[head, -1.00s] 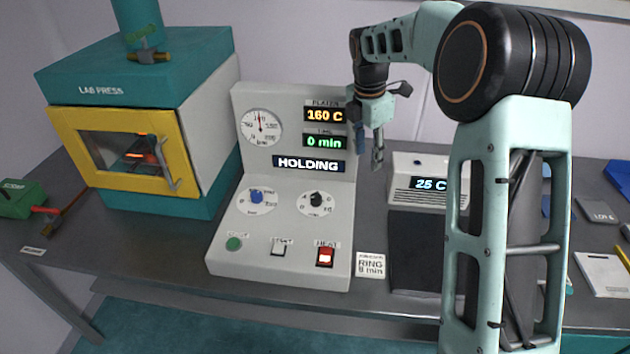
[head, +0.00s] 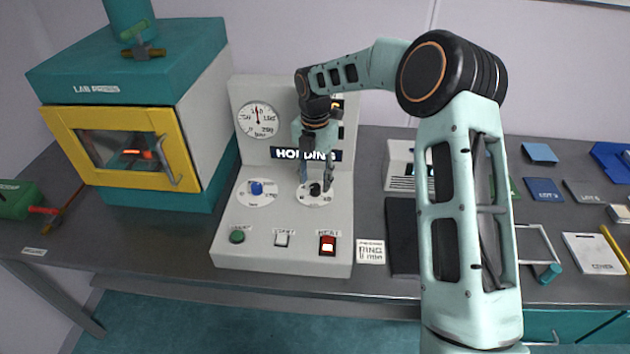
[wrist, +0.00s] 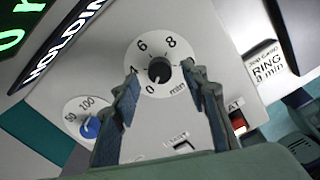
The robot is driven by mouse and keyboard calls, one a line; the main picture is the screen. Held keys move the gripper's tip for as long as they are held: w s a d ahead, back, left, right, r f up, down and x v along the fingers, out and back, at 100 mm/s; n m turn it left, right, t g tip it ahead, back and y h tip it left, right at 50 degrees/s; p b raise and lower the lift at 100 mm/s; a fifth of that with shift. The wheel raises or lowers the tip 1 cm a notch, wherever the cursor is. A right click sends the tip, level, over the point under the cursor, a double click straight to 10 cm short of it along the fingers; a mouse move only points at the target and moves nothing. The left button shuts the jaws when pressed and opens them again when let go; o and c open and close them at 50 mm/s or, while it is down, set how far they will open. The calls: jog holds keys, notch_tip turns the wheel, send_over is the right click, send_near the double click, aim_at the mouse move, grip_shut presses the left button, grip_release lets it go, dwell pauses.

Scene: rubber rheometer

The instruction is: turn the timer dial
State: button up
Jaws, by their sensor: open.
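The timer dial is a black knob (wrist: 159,71) on a white round scale marked 0, 6, 8 and "min" in the wrist view. In the head view the black knob (head: 315,189) sits on the sloped panel, right of the blue knob (head: 257,188). My gripper (wrist: 163,78) is open, with one finger on each side of the dial. Its fingertips reach the edges of the white scale, and a gap shows between each finger and the knob. In the head view my gripper (head: 316,186) is over the dial and partly hides it.
The blue knob (wrist: 90,127) lies close to the left finger. A green button (head: 236,236), a white switch (head: 281,239) and a lit red heat switch (head: 327,245) sit below the dials. A card (head: 370,251) reading "RING" lies right of the console (head: 226,258). The yellow-doored press (head: 60,135) stands left.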

jog(key=shift+f, duration=0.9)
jog(key=shift+c, duration=0.6)
grip_shut()
jog(key=shift+m, duration=0.3)
